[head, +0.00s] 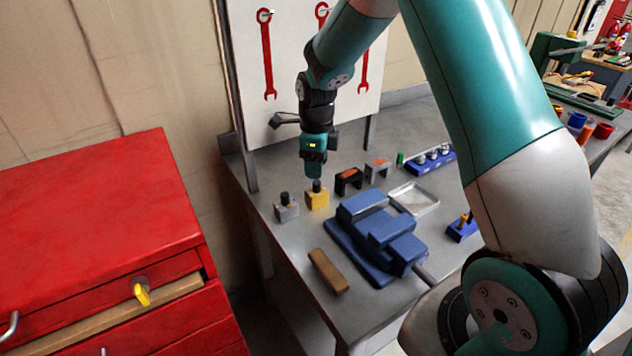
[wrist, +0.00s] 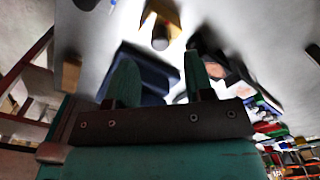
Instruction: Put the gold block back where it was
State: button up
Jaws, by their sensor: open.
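The gold block (head: 318,201) stands upright on the grey workbench (head: 290,240), with a dark knob on top. It is beside a similar grey block (head: 286,211) on its left. My gripper (head: 315,176) points down just above the gold block's knob in the head view. In the wrist view my gripper (wrist: 160,68) has its two green fingers apart with nothing between them. The gold block (wrist: 165,12) and its round knob lie beyond the fingertips there, near the top edge.
A blue vise (head: 375,235) stands in front. A brown bar (head: 328,271), a black bracket (head: 348,180), a grey bracket (head: 377,169) and a metal tray (head: 415,198) are nearby. A white tool board (head: 290,75) rises behind. A red cabinet (head: 90,210) stands left.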

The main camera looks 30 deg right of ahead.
jog(key=s+a+r+n, duration=0.45)
jog(key=r+n, duration=0.25)
jog(key=r, duration=0.3)
jog(key=s+a+r+n+y, duration=0.2)
jog(key=s+a+n, duration=0.5)
jog(key=s+n, duration=0.5)
jog(key=s+a+r+n+y, duration=0.2)
jog(key=s+a+n, duration=0.5)
jog(key=s+n, duration=0.5)
jog(key=r+n, duration=0.1)
jog(key=n, duration=0.2)
jog(key=shift+b, duration=0.35)
jog(key=shift+s, duration=0.1)
